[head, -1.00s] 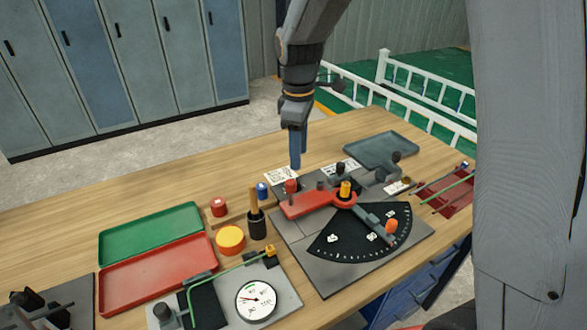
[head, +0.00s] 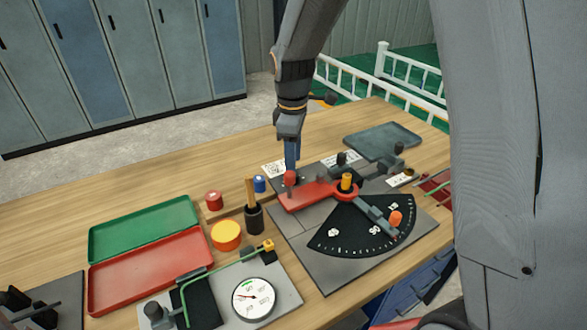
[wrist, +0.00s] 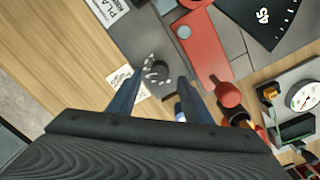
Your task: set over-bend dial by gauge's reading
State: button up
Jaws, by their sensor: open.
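The over-bend dial looks to be the small dark knob (wrist: 158,71) ringed by white marks on the bender's grey plate, seen in the wrist view. My gripper (wrist: 160,82) is open, its blue fingers on either side of that knob in the picture. I cannot tell whether they touch it. In the head view my gripper (head: 291,164) points down just behind the red handle knob (head: 290,178), and the dial is hidden there. The round white gauge (head: 254,298) stands at the front, with a green band at top and its needle pointing left; its figures are too small to read.
The bender's red lever (head: 315,196) and black angle scale (head: 362,230) lie right of my gripper. A dark cup (head: 254,218), a yellow cylinder (head: 226,235) and red and green trays (head: 150,278) stand left. The table behind the trays is clear.

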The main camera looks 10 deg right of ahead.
jog(key=shift+w+f+p, duration=0.1)
jog(key=shift+f+p, duration=0.2)
jog(key=shift+f, duration=1.75)
jog(key=shift+c, duration=0.5)
jog(key=c, duration=1)
jog(key=shift+o, duration=0.2)
jog(key=shift+m, duration=0.4)
jog(key=m+p, duration=0.1)
jog(key=m, duration=0.4)
jog(key=shift+r, duration=0.1)
jog(key=m+p, duration=0.1)
jog(key=m, duration=0.5)
jog(key=shift+w+a, duration=0.1)
